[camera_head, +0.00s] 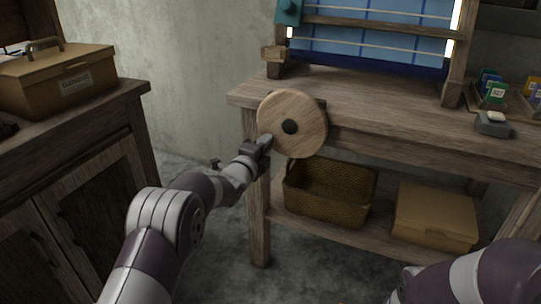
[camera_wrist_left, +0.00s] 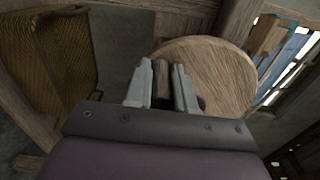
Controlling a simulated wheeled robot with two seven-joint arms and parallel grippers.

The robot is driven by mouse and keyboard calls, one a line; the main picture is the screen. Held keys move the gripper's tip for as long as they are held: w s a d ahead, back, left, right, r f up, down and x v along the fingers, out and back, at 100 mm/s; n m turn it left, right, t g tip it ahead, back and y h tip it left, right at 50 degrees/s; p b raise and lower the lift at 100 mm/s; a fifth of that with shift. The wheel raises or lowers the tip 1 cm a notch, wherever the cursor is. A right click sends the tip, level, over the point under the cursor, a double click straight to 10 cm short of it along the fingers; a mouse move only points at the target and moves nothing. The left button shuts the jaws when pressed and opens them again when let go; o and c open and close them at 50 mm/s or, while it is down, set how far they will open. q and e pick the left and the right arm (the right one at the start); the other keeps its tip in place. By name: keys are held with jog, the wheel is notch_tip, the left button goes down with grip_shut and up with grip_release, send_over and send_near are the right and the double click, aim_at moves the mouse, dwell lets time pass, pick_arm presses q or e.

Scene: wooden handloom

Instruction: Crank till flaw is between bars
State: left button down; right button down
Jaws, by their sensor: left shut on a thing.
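The crank is a round pale wooden disc (camera_head: 298,112) with a dark hub, mounted at the left front of the loom table. My left gripper (camera_head: 264,141) is at the disc's lower left edge. In the left wrist view, my left gripper (camera_wrist_left: 161,84) is shut on a small dark handle (camera_wrist_left: 161,80) in front of the disc (camera_wrist_left: 218,75). The loom's blue cloth (camera_head: 372,42), with pale lines, stands on the table between wooden bars (camera_head: 380,27). I cannot make out a flaw on it. My right arm shows at the lower right; its gripper is out of view.
A wicker basket (camera_head: 329,192) and a cardboard box (camera_head: 434,216) sit on the lower shelf. Coloured packets (camera_head: 494,92) and a small grey dish (camera_head: 493,124) are on the table's right. A cabinet (camera_head: 95,170) with a box (camera_head: 55,83) stands at left, with open floor between.

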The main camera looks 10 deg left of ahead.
pick_arm(q)
jog(key=shift+w+a+r+m+b, duration=0.1)
jog(key=shift+a+r+m+b, duration=0.4)
jog(key=shift+m, duration=0.55)
jog(key=shift+w+a+r+m+b, duration=0.1)
jog(key=shift+a+r+m+b, duration=0.05)
jog(key=shift+r+m+b, duration=0.75)
jog(key=shift+w+a+r+m+b, duration=0.1)
jog(key=shift+a+r+m+b, duration=0.35)
jog(key=shift+m, duration=0.7)
jog(key=shift+d+r, duration=0.1)
jog(key=shift+r, duration=0.1)
jog(key=c, duration=1)
grip_release()
jog(key=shift+o, duration=0.2)
jog(key=p, duration=0.3)
send_near(262, 126)
jog(key=v, duration=0.6)
